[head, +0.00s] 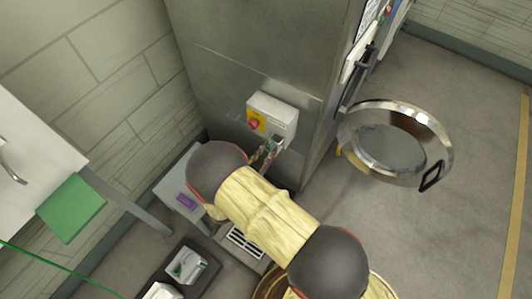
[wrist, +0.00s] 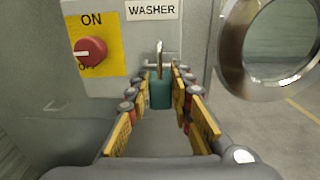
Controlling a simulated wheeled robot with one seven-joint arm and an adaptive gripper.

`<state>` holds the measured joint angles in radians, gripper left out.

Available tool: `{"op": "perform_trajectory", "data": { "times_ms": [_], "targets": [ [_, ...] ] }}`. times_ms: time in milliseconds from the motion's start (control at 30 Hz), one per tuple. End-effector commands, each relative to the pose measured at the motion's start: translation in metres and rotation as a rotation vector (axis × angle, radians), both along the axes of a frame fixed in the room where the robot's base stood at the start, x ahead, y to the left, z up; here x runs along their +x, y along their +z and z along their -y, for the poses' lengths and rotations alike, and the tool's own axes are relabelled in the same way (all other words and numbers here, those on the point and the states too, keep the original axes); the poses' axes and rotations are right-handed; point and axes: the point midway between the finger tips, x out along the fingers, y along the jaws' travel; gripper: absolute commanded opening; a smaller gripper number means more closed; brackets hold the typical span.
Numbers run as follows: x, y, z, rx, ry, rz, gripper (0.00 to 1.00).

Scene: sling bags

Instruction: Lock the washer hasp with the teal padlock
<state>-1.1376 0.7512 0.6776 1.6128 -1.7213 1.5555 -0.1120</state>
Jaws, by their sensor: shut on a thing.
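My gripper (wrist: 162,97) is shut on the teal padlock (wrist: 160,93), which sits upright between its yellow-padded fingers. The padlock's silver shackle (wrist: 159,57) points up, in front of the grey washer box. A metal fitting, apparently the washer hasp (wrist: 174,63), is just behind the shackle, below the WASHER label (wrist: 151,10). I cannot tell whether the shackle passes through it or is closed. In the head view my gripper (head: 265,156) is just below the washer box (head: 272,114); the padlock is not clearly visible there.
A red knob (wrist: 90,51) on a yellow ON/OFF plate is left of the hasp. The round machine door (head: 396,142) stands open at right. A grey surface with a purple item (head: 186,201) and dark trays (head: 182,268) lie low at left. The floor at right is clear.

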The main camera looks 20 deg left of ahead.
Motion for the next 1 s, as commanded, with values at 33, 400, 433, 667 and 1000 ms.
{"op": "perform_trajectory", "data": {
  "times_ms": [33, 400, 433, 667, 1000],
  "targets": [
    [0.002, 0.0, 0.0, 0.001, -0.001, 0.0, 0.0],
    [0.011, 0.0, 0.003, 0.001, -0.001, 0.0, 0.0],
    [0.012, 0.0, 0.004, 0.001, -0.001, 0.0, 0.0],
    [0.019, 0.001, 0.005, 0.002, -0.001, 0.002, 0.0],
    [0.023, 0.003, 0.005, 0.007, -0.003, 0.005, 0.0]
  ]
}}
